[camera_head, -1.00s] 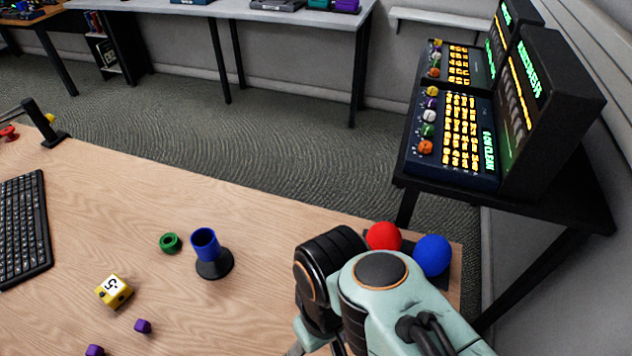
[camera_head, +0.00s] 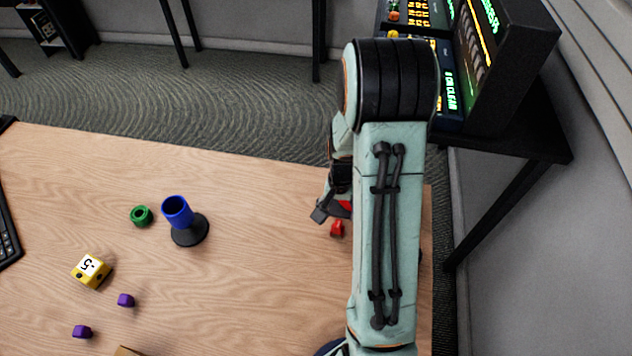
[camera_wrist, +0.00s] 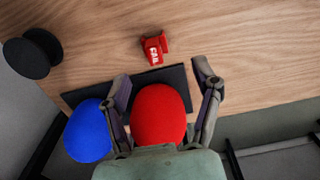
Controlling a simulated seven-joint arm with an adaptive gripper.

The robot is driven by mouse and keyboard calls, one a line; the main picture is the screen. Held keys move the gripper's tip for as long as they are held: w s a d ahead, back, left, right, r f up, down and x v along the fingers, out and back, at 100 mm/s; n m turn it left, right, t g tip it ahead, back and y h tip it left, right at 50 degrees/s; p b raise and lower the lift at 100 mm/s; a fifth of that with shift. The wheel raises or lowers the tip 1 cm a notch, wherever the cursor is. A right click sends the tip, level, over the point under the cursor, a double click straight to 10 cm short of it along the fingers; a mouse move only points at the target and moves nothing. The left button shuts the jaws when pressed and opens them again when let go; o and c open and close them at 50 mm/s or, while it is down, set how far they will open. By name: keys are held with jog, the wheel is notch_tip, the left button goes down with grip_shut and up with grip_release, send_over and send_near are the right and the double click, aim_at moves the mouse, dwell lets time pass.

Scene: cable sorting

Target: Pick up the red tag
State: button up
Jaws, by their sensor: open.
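The red tag (camera_wrist: 154,47) lies on the wooden table in the wrist view, with white lettering on it. A small red piece that looks like it shows in the head view (camera_head: 337,228), just left of my arm. My gripper (camera_wrist: 160,80) is open and empty of the tag. The tag is apart from the fingertips, beyond them and roughly centred between them. In the head view my gripper (camera_head: 331,205) is partly hidden behind my arm.

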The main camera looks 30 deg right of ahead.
aim_at(338, 223)
jog(key=shift+s+d+f, duration=0.25)
jog(key=shift+f, duration=0.25)
notch_tip(338, 223, down, 6)
jog(key=c, duration=0.9)
